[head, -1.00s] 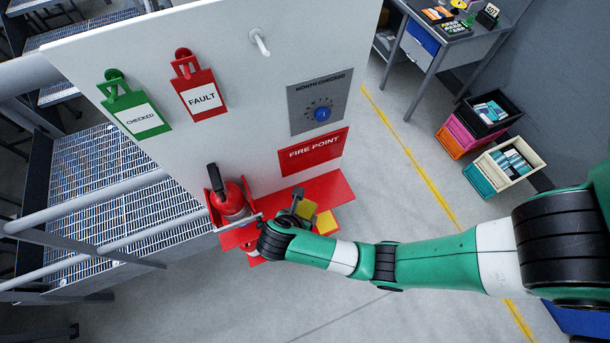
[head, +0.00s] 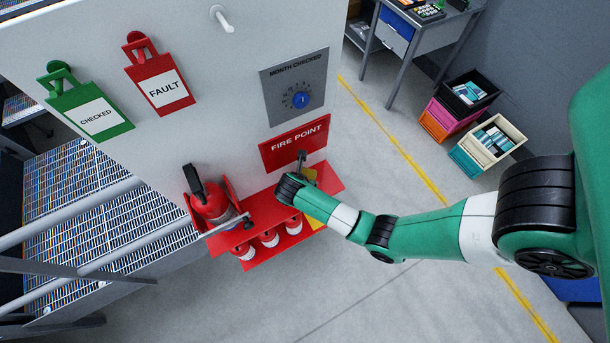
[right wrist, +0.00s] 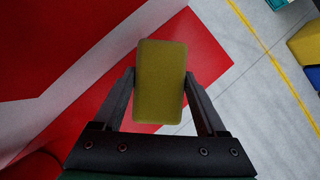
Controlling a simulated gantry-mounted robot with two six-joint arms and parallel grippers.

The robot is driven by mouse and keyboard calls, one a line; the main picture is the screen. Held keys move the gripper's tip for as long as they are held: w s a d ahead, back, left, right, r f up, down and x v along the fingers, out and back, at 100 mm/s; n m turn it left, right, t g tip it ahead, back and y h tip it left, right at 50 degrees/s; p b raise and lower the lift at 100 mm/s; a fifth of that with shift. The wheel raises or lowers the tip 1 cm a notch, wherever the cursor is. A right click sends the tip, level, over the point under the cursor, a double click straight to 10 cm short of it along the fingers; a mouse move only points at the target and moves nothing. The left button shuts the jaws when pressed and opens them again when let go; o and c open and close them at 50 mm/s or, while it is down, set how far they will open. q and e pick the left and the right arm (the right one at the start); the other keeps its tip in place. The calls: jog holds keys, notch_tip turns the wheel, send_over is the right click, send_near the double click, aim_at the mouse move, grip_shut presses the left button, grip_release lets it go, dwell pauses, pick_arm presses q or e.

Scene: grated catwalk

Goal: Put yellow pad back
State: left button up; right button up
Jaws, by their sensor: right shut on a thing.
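My right gripper (right wrist: 160,76) is shut on a yellow pad (right wrist: 160,95), with one finger on each side of it. In the right wrist view the pad stands in front of the red shelf (right wrist: 207,55), near its edge; I cannot tell whether it touches the shelf. In the head view my right wrist hides most of the gripper, over the right part of the red shelf (head: 331,182). Yellow (head: 320,204) shows beside the wrist; I cannot tell if it is one pad or two. My left gripper is not in view.
A fire extinguisher (head: 212,205) stands at the shelf's left end. Several red-and-white items (head: 269,238) sit on a lower tier. The white panel behind carries a red FIRE POINT sign (head: 295,142), a dial plate (head: 283,88) and two tags. Open floor lies to the right.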

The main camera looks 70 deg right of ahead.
jog(key=shift+d+f, duration=0.2)
jog(key=shift+f, duration=1.6)
jog(key=shift+f, duration=0.1)
jog(key=o, duration=1.1)
jog(key=shift+r, duration=0.2)
jog(key=p+v, duration=0.1)
jog(key=v, duration=1)
jog(key=shift+w+a+r, duration=0.1)
jog(key=shift+a+r, duration=0.1)
jog(key=shift+r, duration=0.15)
